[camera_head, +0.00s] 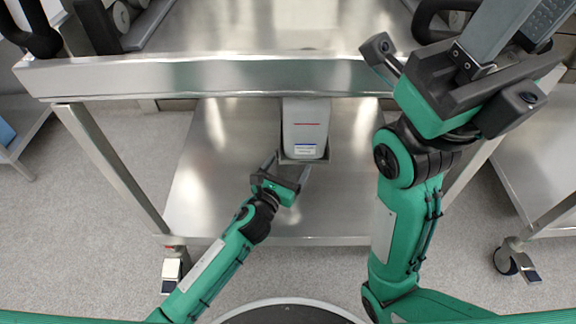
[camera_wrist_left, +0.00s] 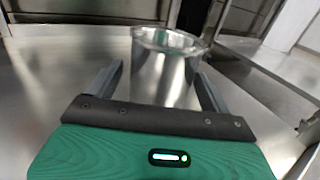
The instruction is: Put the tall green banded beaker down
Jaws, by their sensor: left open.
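In the left wrist view a shiny steel beaker (camera_wrist_left: 165,68) stands upright on a metal surface, between the fingers of my left gripper (camera_wrist_left: 160,70). Its rim shows; its foot is hidden behind the gripper bar, and I see no green band. The fingers are open on either side of it, with a gap at the left; I cannot tell whether the right one touches. In the head view my left gripper (camera_head: 288,166) is over the lower shelf, and I cannot make out the beaker there. My right gripper (camera_head: 510,45) is raised at the upper right, its fingertips cut off by the frame.
A pale grey box (camera_head: 305,125) with a red line and a label shows below the tabletop's front edge (camera_head: 240,75). The lower shelf (camera_head: 215,190) is bare around my left arm. Table legs (camera_head: 110,165) stand at the sides. Black-handled items (camera_head: 35,35) sit at the upper left.

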